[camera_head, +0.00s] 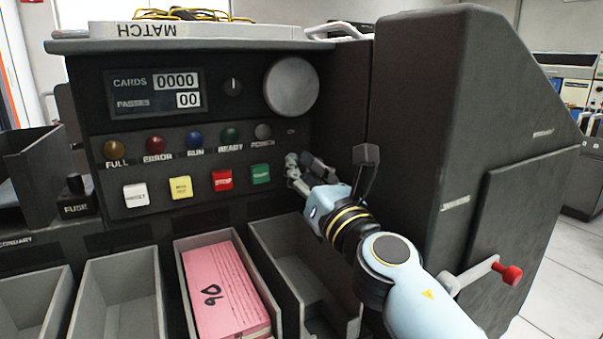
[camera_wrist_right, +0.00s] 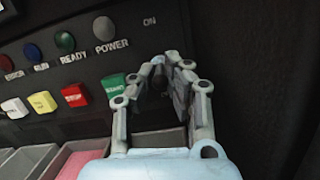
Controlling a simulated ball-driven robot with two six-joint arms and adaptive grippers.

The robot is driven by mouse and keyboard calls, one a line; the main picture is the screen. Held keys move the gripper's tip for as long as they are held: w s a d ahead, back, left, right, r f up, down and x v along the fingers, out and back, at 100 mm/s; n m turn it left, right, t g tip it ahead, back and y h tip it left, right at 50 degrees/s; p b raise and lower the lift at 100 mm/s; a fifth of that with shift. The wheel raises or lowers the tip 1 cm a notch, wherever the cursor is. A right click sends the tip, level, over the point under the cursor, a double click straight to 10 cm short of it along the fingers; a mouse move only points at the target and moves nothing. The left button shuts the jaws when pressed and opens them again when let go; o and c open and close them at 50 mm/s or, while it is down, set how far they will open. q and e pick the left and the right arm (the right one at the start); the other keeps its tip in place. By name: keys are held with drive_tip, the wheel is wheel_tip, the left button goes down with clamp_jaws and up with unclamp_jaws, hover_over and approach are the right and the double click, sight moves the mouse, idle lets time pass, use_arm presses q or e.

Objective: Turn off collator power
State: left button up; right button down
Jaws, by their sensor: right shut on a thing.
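The collator's dark control panel (camera_head: 210,155) fills the middle of the head view. My right gripper (camera_head: 297,163) is at the panel's right end, below the POWER lamp (camera_head: 263,131) and the ON mark. In the right wrist view the fingertips (camera_wrist_right: 172,62) come together below and right of the grey POWER lamp (camera_wrist_right: 104,29). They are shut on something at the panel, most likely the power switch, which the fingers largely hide. The switch's position cannot be made out. My left gripper is not in view.
White, yellow, red and green buttons (camera_head: 261,174) line the panel left of the gripper. Below are open card bins, one with pink cards (camera_head: 223,285). A dark housing (camera_head: 440,130) rises on the right, with a red-knobbed crank (camera_head: 511,275) low on it.

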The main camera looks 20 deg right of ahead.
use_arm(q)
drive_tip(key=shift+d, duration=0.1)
use_arm(e)
drive_tip(key=shift+f, duration=0.1)
drive_tip(key=c, duration=1.6)
unclamp_jaws()
drive_tip(key=shift+o, duration=0.2)
drive_tip(key=shift+s, duration=0.1)
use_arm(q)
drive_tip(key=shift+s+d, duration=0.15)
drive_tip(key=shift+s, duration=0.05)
use_arm(e)
drive_tip(key=r+v, duration=0.3)
drive_tip(key=v, duration=1.1)
drive_tip(key=shift+s+f, duration=0.2)
drive_tip(key=shift+s, duration=0.4)
